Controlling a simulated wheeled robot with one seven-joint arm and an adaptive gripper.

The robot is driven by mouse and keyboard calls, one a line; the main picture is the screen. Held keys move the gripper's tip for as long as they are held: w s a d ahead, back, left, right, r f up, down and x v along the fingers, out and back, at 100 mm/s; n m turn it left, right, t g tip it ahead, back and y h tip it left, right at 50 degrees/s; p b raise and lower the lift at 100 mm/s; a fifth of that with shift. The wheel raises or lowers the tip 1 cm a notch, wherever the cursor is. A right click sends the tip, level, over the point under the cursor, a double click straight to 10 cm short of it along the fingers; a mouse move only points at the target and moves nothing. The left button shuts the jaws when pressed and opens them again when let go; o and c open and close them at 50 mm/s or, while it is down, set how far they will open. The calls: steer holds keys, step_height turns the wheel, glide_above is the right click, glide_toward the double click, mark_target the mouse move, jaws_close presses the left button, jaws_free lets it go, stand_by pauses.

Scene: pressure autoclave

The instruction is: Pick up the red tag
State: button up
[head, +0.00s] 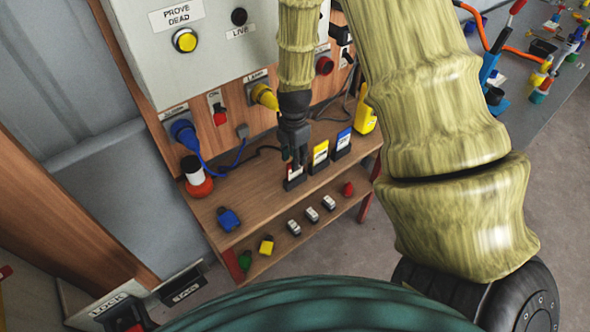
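A row of tag holders stands on the upper wooden shelf. The left holder (294,182) has a white front, and a small red piece (286,155) shows above it, which looks like the top of the red tag. My gripper (295,162) points down over this holder, with its fingers at the red piece and hiding most of it. I cannot tell whether the fingers are closed on it. A yellow tag (320,153) and a blue tag (344,138) stand in holders to the right, apart from my gripper.
A red-and-white beacon (196,178) and a blue padlock (228,219) are on the left of the shelf. Several small items lie on the lower shelf. A grey bench (530,95) is at right.

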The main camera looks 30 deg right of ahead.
mark_target(295, 172)
step_height(295, 172, down, 3)
steer(key=shift+s+d+f+p, duration=0.1)
steer(key=shift+s+p, duration=0.05)
steer(key=shift+p, duration=0.3)
jaws_close()
